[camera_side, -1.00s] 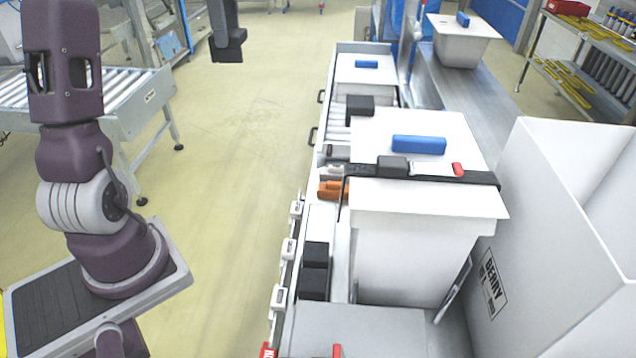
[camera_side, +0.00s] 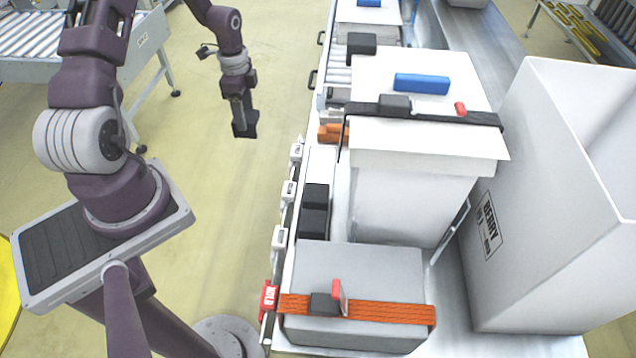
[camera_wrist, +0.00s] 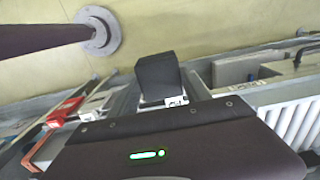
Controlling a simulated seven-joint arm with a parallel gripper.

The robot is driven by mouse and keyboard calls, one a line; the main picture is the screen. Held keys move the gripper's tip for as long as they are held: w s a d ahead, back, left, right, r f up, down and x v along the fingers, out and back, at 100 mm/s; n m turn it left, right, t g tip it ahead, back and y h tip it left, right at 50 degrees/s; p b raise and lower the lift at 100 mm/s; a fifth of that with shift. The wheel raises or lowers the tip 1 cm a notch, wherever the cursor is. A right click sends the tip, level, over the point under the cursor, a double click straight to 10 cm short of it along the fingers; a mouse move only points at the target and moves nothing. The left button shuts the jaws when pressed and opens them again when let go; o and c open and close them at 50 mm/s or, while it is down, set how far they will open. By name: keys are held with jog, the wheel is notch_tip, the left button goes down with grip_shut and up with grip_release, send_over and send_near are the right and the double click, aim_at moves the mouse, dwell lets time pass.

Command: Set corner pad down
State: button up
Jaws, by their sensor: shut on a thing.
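My gripper (camera_side: 239,106) hangs over the open floor to the left of the conveyor line in the side view. It is shut on a black corner pad (camera_side: 245,126), held in the air apart from everything. In the wrist view the dark pad (camera_wrist: 158,74) shows beyond the gripper body. Two similar black pads (camera_side: 315,208) lie on the ledge left of the tall white box (camera_side: 412,190).
A large open white container (camera_side: 530,200) stands close on the right. A blue block (camera_side: 421,83) lies on the white lid. Red pieces stand at the straps. The floor (camera_side: 235,190) left of the line is clear.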

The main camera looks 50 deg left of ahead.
jog(key=shift+w+d+f, duration=0.6)
jog(key=shift+w+f, duration=0.05)
jog(key=shift+f, duration=0.25)
jog(key=w+d, duration=1.3)
jog(key=shift+f, duration=3.45)
jog(key=o, duration=1.3)
jog(key=shift+f, duration=0.1)
notch_tip(320, 180, up, 12)
jog(key=shift+r, duration=0.15)
